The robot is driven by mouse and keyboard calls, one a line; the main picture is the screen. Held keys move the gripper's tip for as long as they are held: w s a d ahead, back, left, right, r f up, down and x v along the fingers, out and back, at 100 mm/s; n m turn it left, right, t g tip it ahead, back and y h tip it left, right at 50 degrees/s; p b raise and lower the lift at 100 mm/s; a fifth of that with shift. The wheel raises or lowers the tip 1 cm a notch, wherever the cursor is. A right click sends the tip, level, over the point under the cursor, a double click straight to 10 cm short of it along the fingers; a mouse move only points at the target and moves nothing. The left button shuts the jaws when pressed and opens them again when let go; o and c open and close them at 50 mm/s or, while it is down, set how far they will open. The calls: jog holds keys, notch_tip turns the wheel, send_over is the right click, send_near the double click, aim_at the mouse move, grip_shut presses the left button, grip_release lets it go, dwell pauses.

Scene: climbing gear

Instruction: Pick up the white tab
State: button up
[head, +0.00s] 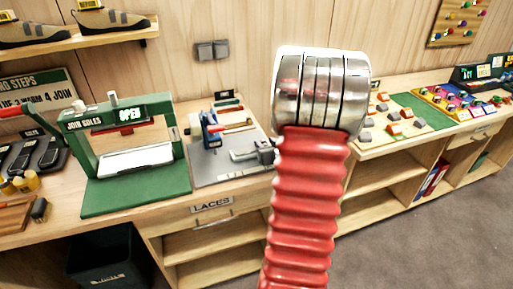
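I cannot pick out the white tab for certain. I cannot tell whether either is the tab. My red ribbed arm with silver rings rises through the middle of the view and hides part of the bench. My gripper's fingers do not show.
A grey plate (215,172) with blue and metal tools lies right of the machine. Beyond my arm are a green mat (425,110) and boards of small coloured pieces. A shelf (85,44) with shoes hangs at upper left. Open floor (440,220) lies at lower right.

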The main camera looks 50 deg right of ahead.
jog(key=shift+c, duration=0.3)
grip_shut()
dwell(0.3)
